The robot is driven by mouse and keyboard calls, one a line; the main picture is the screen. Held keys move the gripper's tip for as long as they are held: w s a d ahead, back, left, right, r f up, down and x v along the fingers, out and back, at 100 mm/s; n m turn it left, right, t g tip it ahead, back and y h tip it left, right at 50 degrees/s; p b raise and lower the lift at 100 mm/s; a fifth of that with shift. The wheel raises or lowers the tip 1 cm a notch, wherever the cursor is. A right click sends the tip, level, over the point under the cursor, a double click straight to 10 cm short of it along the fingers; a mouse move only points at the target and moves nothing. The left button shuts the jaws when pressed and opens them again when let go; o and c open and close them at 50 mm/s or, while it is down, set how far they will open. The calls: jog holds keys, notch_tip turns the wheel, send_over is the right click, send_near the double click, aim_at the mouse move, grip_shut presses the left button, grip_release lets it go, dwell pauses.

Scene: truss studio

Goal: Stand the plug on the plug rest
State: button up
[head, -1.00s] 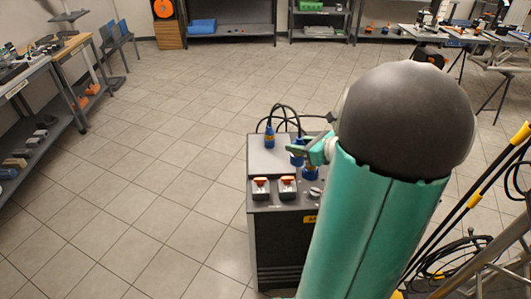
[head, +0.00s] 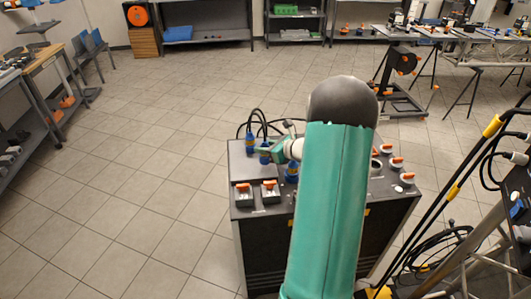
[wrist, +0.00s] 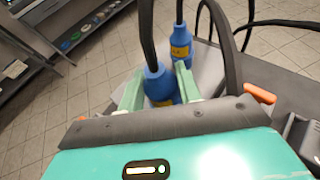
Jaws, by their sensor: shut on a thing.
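My gripper (head: 271,152) is over the top of a black cabinet (head: 300,245). In the wrist view its two pale green fingers (wrist: 160,90) are shut on a blue plug (wrist: 158,82) with a yellow label and a thick black cable rising from it. The held plug also shows in the head view (head: 264,153). Its lower end is hidden, so I cannot tell whether it touches the top. A second blue plug (head: 250,142) stands upright behind it, and a third (head: 291,172) is beside my arm. I cannot clearly make out the plug rest; a pale grey plate (head: 240,168) lies under the plugs.
Two orange-handled switches (head: 243,191) are at the cabinet's front left, and several orange-topped knobs (head: 396,162) on its right. Black cables loop behind the plugs. A ladder-like frame with yellow parts (head: 453,190) stands at the right. The floor on the left is clear.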

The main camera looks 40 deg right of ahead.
jog(key=shift+f, duration=1.25)
jog(key=shift+s, duration=0.1)
jog(key=shift+f, duration=0.1)
jog(key=o, duration=1.1)
jog(key=shift+c, duration=0.2)
